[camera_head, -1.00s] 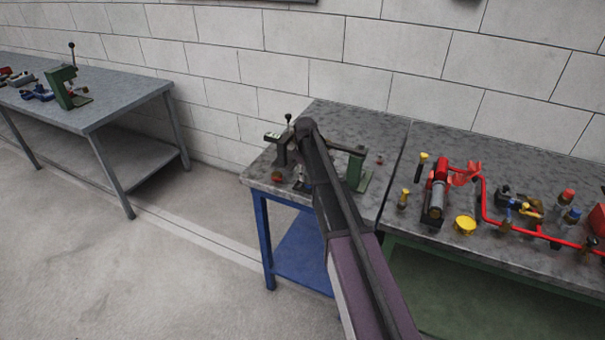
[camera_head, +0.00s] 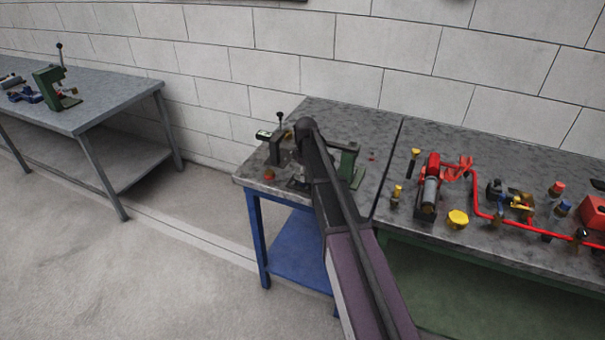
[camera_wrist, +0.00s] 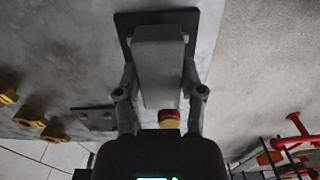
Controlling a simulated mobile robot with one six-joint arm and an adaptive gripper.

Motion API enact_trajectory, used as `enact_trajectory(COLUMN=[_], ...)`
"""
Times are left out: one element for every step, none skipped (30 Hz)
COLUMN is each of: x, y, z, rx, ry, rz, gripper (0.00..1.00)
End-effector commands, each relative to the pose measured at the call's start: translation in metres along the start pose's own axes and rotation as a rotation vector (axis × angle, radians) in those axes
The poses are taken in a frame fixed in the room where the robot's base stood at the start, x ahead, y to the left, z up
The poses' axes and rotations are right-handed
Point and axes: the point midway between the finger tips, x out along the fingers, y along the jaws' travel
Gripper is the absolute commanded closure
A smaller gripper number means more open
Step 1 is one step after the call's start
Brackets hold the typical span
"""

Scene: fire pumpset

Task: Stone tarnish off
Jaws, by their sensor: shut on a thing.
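In the wrist view, my gripper (camera_wrist: 160,88) has its two fingers on either side of a pale grey block (camera_wrist: 158,65) and is shut on it. The block rises from a dark square plate (camera_wrist: 124,22) at the top of the picture. A small red and yellow piece (camera_wrist: 169,118) shows at the block's near end, close to my palm. In the head view, my arm reaches over the blue-legged bench and hides the gripper and the block. I cannot tell which thing here is the stone, nor see any tarnish.
A green stand (camera_head: 348,163) is right of my arm, and a dark device (camera_head: 277,150) with a lever is left of it. An orange-red piece (camera_head: 268,174) lies near the bench's front edge. Red pipework (camera_head: 476,200) and yellow fittings (camera_head: 457,219) crowd the right bench.

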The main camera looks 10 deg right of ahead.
Motion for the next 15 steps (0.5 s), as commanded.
enact_trajectory(x=[0.0, 0.0, -0.001, -0.001, -0.001, -0.001, -0.001, -0.001, -0.001, -0.001, -0.001, -0.001, -0.001, -0.001, -0.001], y=[-0.001, -0.001, -0.001, -0.001, -0.001, -0.001, -0.001, -0.001, -0.001, -0.001, -0.001, -0.001, -0.001, -0.001, -0.001], z=[0.005, 0.007, 0.009, 0.011, 0.013, 0.014, 0.015, 0.016, 0.017, 0.017, 0.017, 0.018, 0.018, 0.017, 0.017], rx=[0.002, 0.002, 0.002, 0.002, 0.002, 0.001, 0.001, 0.001, 0.001, 0.0, 0.0, 0.0, 0.0, 0.0, 0.0], ry=[-0.002, -0.002, -0.002, -0.002, -0.002, -0.001, -0.001, -0.001, -0.001, -0.001, 0.0, 0.0, 0.0, 0.0, 0.0], rz=[0.0, 0.0, 0.0, 0.0, 0.0, 0.0, 0.0, 0.0, 0.0, 0.0, 0.0, 0.0, 0.0, 0.0, 0.0], gripper=[0.94, 0.94, 0.94, 0.94, 0.94, 0.94, 0.94, 0.94, 0.94, 0.94, 0.94, 0.94, 0.94, 0.94, 0.94])
